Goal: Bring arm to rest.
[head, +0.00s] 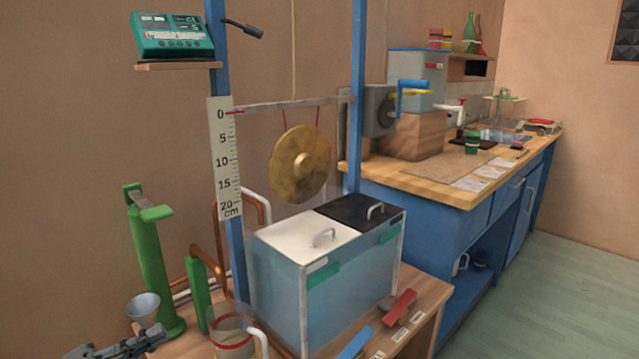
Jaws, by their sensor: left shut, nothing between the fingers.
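My left gripper (152,336) shows at the bottom left edge of the head view, dark grey and partly cut off by the frame. Its fingers are shut with nothing between them. It is near a small grey metal cup (143,307) and the foot of a green stand (152,260); I cannot tell whether it touches either. My right gripper is not in view.
A tank (280,285) with white and black lids stands on a wooden table (425,297). A brass gong (300,165) hangs above it between blue posts. A clear jug (230,335) stands in front. Open floor (560,290) lies at right.

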